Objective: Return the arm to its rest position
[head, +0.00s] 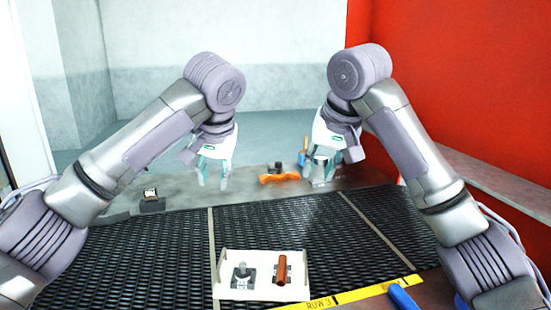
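Both of my arms are raised over the far side of the mesh belt (130,255). My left gripper (213,178) points down with its pale teal fingers apart and nothing visible between them. My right gripper (318,178) also points down near the back right; its fingers look apart, with no clearly held object. Both grippers appear clear of the tray (262,294) on the belt.
The cream tray holds a grey metal part (242,271) and a reddish-brown cylinder (282,270). An orange part (279,178) lies between the grippers at the back. A small dark device (152,201) sits left. A yellow "ROW 3" strip (365,292) and blue cylinder (402,297) lie front right.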

